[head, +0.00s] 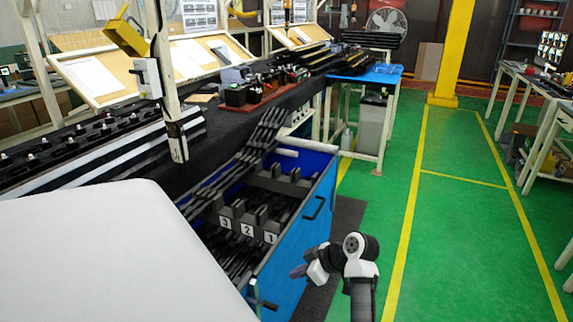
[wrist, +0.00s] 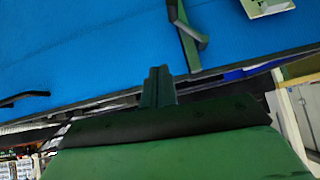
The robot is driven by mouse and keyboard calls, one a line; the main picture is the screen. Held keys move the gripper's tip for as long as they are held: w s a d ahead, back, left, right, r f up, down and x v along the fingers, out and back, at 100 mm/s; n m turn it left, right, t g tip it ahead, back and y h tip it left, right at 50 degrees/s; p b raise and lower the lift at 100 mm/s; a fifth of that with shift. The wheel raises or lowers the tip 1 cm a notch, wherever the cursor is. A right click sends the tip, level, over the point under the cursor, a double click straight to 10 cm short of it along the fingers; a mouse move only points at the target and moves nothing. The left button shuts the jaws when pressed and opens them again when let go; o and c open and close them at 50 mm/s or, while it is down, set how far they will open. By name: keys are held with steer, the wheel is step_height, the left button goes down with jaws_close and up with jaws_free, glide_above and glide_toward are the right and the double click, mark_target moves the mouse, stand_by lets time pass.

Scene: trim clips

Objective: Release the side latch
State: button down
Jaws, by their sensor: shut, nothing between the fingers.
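A blue cart (head: 305,245) holds black trim strips in slots. A dark bar-shaped handle (head: 315,208) is on its side, and a dark lever (head: 262,304) sticks out at its near lower corner. I cannot tell for certain which is the side latch. My gripper (head: 297,271) is beside the blue side, between these two fittings. In the wrist view my gripper (wrist: 158,82) is shut and empty, pointing at the blue panel (wrist: 90,50). A dark angled fitting (wrist: 188,35) is just beyond the fingertips, apart from them. Another dark bar (wrist: 25,98) is at the left.
A pale label or plate (wrist: 267,6) is at the wrist view's top right. A long workbench (head: 225,125) stands behind the cart. A dark mat (head: 345,220) lies beside the cart. The green floor (head: 460,230) to the right is clear. A large white surface (head: 110,255) hides the lower left.

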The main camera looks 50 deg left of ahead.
steer(key=shift+w+v, duration=0.15)
steer(key=shift+v, duration=0.8)
steer(key=shift+w+v, duration=0.2)
steer(key=shift+v, duration=0.75)
steer(key=shift+a+f, duration=0.1)
steer(key=shift+a, duration=0.05)
